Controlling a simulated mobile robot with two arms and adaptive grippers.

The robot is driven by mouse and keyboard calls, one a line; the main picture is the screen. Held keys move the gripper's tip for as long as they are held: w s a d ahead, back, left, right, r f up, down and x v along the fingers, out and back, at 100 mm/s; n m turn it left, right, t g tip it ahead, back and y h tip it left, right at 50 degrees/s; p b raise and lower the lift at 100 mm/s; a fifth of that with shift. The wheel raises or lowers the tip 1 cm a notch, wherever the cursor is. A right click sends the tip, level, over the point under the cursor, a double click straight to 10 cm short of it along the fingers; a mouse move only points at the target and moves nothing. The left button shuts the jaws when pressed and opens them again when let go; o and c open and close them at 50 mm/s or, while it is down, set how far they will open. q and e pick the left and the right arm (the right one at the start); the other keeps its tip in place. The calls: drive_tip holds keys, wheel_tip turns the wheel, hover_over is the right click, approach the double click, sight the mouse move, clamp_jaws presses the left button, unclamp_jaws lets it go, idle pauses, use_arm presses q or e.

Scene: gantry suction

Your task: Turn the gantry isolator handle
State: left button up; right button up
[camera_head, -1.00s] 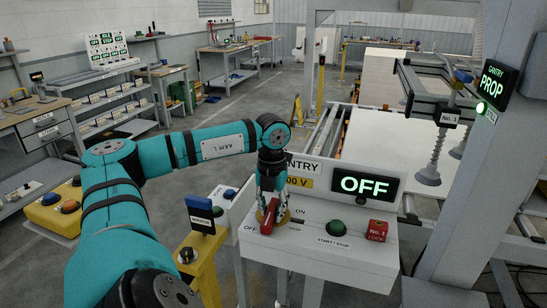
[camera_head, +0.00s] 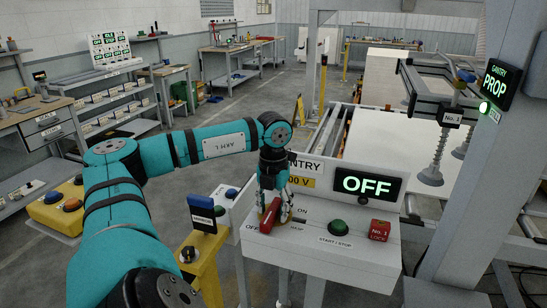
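The red isolator handle (camera_head: 269,215) sits on the sloping top of the white gantry console (camera_head: 330,255), beside the OFF mark. The display (camera_head: 367,185) on the console reads OFF in green. My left gripper (camera_head: 276,211) points down at the handle from above, with its fingers close around or beside it. The fingers and handle overlap, so I cannot tell whether they grip it. The handle's far end and its mount are partly hidden by the fingers. My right gripper is not in view.
A green start/stop button (camera_head: 337,226) and a red No. 1 lock block (camera_head: 379,230) stand right of the handle. A yellow post (camera_head: 203,255) with a black knob is close on the left. A grey gantry column (camera_head: 478,190) rises at the right.

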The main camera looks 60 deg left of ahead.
sight(274, 207)
use_arm(q)
wheel_tip(274, 207, up, 10)
drive_tip(key=shift+f, duration=0.1)
drive_tip(key=shift+r, duration=1.05)
idle(0.6)
